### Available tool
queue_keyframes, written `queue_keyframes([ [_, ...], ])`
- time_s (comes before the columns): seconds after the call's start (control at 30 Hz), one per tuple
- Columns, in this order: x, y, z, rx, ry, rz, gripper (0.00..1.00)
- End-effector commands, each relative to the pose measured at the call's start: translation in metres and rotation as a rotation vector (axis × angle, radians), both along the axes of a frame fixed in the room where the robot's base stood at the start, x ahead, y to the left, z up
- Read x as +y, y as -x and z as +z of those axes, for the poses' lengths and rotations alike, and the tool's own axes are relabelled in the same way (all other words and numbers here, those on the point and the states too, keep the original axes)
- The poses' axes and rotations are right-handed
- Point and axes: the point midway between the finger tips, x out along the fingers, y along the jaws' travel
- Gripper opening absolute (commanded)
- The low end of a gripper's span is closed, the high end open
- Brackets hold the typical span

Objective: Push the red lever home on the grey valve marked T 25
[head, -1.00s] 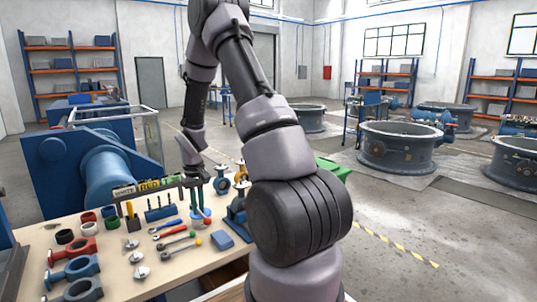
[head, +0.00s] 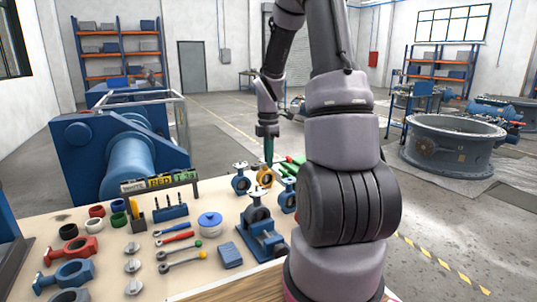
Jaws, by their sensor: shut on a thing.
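My gripper (head: 268,152) hangs fingers down over the back of the bench, behind the valves. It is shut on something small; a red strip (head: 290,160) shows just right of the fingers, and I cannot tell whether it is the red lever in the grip. A grey valve (head: 257,214) stands in a blue clamp at the bench's front right, nearer than my gripper and apart from it. I cannot read a T 25 mark on it.
Yellow (head: 264,176) and blue (head: 240,181) valves stand near my gripper. My arm hides the bench's right side.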

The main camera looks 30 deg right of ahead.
Motion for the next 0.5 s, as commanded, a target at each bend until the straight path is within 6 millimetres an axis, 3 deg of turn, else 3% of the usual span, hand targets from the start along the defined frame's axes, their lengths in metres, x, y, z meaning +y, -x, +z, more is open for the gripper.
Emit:
queue_keyframes([
  [0.17,-0.003,0.002,0.0,0.001,0.0,0.05,0.0],
  [0.5,-0.003,0.002,-0.023,0.002,0.001,0.049,0.0],
])
